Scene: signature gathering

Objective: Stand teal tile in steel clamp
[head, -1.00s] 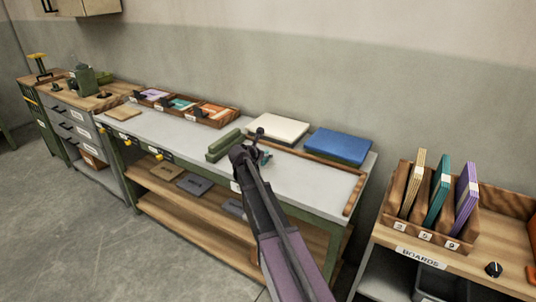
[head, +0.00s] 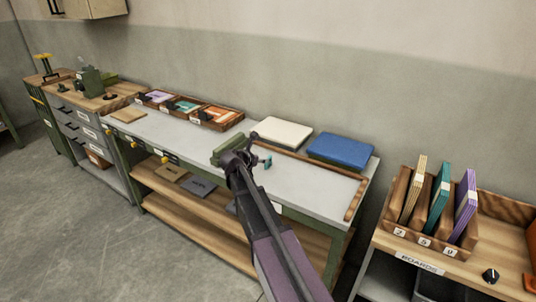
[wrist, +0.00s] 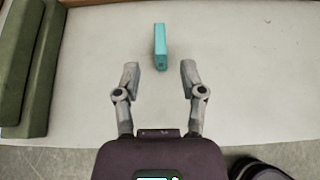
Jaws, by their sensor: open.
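The teal tile (wrist: 160,47) lies on the grey bench top in the wrist view, just ahead of and between my fingertips, not touching either. In the head view the tile (head: 265,162) shows right beside my gripper. My gripper (wrist: 160,74) is open and empty; in the head view it (head: 250,148) is low over the bench. A green two-bar holder (head: 230,146) with a gap stands on the bench left of my gripper, and its bars (wrist: 38,70) show at the left of the wrist view. It may be the clamp; no bare steel shows on it.
Sorting trays (head: 187,107) stand farther left. A rack of boards (head: 432,215) is on the right. The bench top right of the tile is clear.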

